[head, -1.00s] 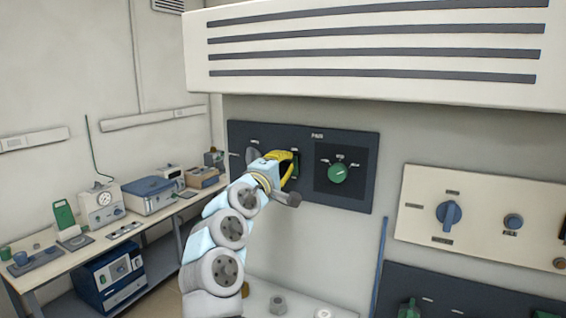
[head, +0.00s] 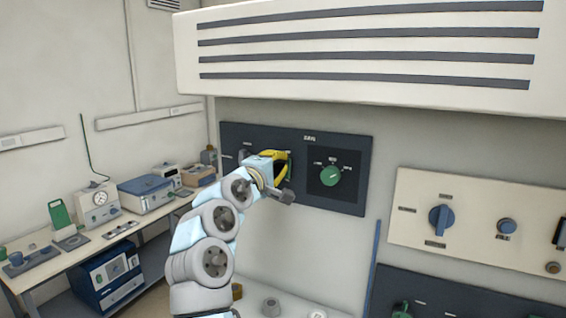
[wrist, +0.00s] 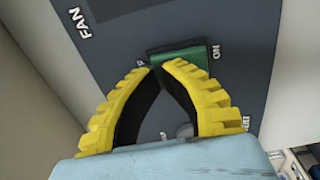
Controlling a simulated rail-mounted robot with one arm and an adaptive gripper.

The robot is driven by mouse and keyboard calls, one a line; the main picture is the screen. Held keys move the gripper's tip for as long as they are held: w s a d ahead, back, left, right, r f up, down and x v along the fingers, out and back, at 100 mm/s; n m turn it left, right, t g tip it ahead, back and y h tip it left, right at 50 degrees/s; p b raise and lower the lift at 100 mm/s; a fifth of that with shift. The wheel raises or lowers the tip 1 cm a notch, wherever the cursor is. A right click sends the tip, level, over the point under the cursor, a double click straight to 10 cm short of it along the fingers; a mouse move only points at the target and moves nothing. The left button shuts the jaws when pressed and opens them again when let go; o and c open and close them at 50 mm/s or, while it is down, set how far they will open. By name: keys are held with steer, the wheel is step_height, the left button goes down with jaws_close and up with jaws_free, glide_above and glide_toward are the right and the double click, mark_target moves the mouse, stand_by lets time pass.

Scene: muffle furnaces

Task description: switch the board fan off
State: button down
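The dark board marked FAN (head: 232,139) is on the wall under the white hood. In the wrist view a green rocker switch (wrist: 184,56) sits on the same board (wrist: 120,30), beside the letters FAN, with small labels at its ends. My gripper (wrist: 165,66) has its yellow fingers curved together, tips meeting with nothing between them. The tips are right at the near edge of the green switch; I cannot tell whether they touch. In the head view my gripper (head: 287,157) is in front of the board's middle and hides most of the switch.
A green rotary knob (head: 331,176) is just right of my gripper. A cream panel with a blue knob (head: 441,219) is further right. The white hood (head: 350,80) overhangs above. A bench with instruments (head: 100,203) stands at left.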

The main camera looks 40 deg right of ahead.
steer(key=r+b+v, duration=0.2)
steer(key=v, duration=1.1)
steer(key=shift+a, duration=0.45)
steer(key=shift+r, duration=0.1)
